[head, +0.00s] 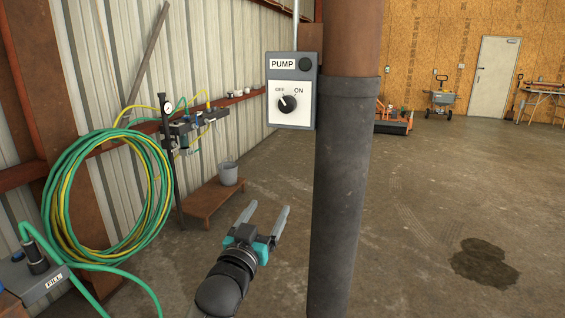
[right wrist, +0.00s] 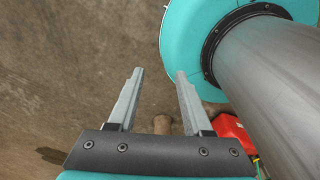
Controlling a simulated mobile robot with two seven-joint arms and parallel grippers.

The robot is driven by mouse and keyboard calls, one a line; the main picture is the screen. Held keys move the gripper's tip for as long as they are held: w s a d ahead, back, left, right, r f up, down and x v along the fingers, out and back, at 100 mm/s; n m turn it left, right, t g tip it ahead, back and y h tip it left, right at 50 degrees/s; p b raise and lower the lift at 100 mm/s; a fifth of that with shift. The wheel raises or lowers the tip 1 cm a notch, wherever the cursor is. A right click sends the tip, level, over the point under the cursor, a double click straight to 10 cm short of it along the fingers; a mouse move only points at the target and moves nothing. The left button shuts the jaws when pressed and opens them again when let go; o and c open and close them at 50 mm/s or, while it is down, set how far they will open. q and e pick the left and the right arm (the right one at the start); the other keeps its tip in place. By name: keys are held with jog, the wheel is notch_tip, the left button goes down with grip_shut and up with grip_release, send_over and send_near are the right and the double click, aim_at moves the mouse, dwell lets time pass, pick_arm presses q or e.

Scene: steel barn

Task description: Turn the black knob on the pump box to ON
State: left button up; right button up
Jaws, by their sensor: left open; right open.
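The grey pump box (head: 302,62) with a PUMP label is mounted on the post in the head view. Its black knob (head: 287,104) sits on a white plate marked OFF and ON. The knob's white pointer points up and left, toward OFF. My left gripper (head: 265,213) is open and empty, below and left of the box, well apart from it. My right gripper (right wrist: 158,75) shows in the right wrist view, open and empty over the floor. It is not in the head view.
A thick post (head: 342,190), dark grey below and brown above, stands just right of my left gripper. Coiled green and yellow hoses (head: 62,200) hang at the left. A bucket (head: 228,173) stands on a low brown bench (head: 200,201). A red object (right wrist: 232,130) lies at right in the wrist view.

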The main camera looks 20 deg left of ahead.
aim_at(286, 106)
pick_arm(q)
notch_tip(286, 106, up, 14)
jog(key=s+r+t+p, duration=0.1)
jog(key=s+t, duration=0.2)
jog(key=x, duration=1.3)
jog(key=shift+w+d+f+p, duration=0.2)
jog(key=shift+p, duration=0.15)
jog(key=shift+x, duration=0.95)
pick_arm(e)
jog(key=shift+s+d+r, duration=0.1)
jog(key=shift+d+r, duration=0.25)
jog(key=shift+r, duration=0.2)
jog(key=shift+s+d+r, duration=0.1)
jog(key=shift+d+r, duration=0.2)
jog(key=shift+r, duration=0.25)
pick_arm(q)
jog(key=shift+c, duration=0.4)
grip_shut()
